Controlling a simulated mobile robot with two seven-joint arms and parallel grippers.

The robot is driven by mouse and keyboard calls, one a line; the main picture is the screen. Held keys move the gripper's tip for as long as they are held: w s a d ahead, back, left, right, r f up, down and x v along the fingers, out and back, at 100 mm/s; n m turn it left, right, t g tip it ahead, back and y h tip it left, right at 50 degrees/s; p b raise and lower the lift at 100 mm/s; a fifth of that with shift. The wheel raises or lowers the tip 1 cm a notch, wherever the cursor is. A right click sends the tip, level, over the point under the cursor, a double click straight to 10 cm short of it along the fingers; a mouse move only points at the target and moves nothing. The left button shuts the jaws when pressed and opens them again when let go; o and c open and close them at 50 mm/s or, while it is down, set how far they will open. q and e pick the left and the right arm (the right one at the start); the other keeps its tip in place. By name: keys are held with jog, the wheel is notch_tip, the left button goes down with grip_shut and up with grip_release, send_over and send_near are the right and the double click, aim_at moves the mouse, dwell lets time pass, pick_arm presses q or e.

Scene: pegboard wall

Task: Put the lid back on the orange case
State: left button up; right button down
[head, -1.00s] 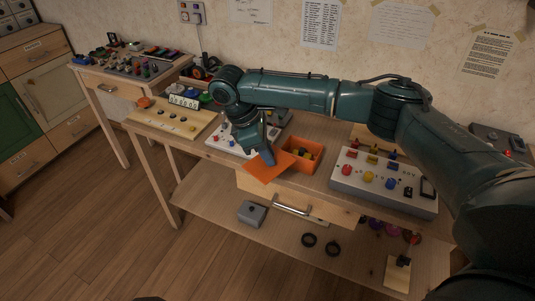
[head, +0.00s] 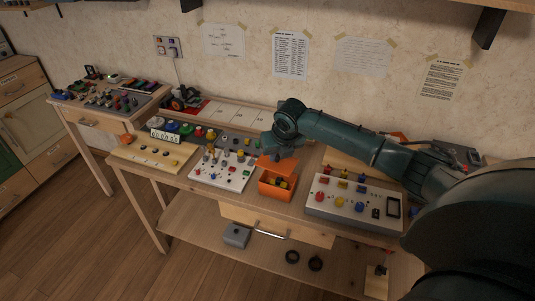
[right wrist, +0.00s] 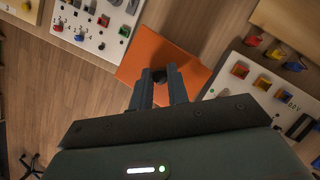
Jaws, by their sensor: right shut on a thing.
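The orange case (head: 271,192) stands open on the workbench, with yellow and dark contents (head: 280,182) showing inside. My right gripper (head: 284,154) is just above and behind the case. In the right wrist view, the right gripper (right wrist: 160,76) is shut on the dark knob of the flat orange lid (right wrist: 146,52). In the head view the lid (head: 266,163) shows as an orange panel at the back of the case's opening, tilted. Whether it touches the rim is unclear. The wrist view does not show the case's inside. My left gripper is out of view.
A white panel with knobs and switches (head: 232,179) is close to the left of the case. A larger grey control box (head: 331,210) stands close on its right. A drawer (head: 250,220) is below the bench top's front edge.

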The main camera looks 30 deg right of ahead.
aim_at(280, 162)
jog(key=shift+d+n, duration=0.4)
jog(key=shift+d, duration=0.05)
jog(key=shift+f+b, duration=0.8)
jog(key=shift+f, duration=0.1)
notch_tip(280, 162, down, 3)
jog(key=b, duration=0.3)
jog(key=shift+r, duration=0.2)
jog(key=shift+f, duration=0.95)
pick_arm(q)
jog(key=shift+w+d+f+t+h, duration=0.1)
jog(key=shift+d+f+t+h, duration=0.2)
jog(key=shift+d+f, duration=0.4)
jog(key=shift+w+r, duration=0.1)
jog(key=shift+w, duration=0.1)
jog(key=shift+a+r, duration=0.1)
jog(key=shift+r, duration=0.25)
pick_arm(e)
jog(key=shift+r, duration=0.1)
pick_arm(q)
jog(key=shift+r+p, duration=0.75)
jog(key=shift+p, duration=0.2)
pick_arm(e)
jog(key=shift+f, duration=0.2)
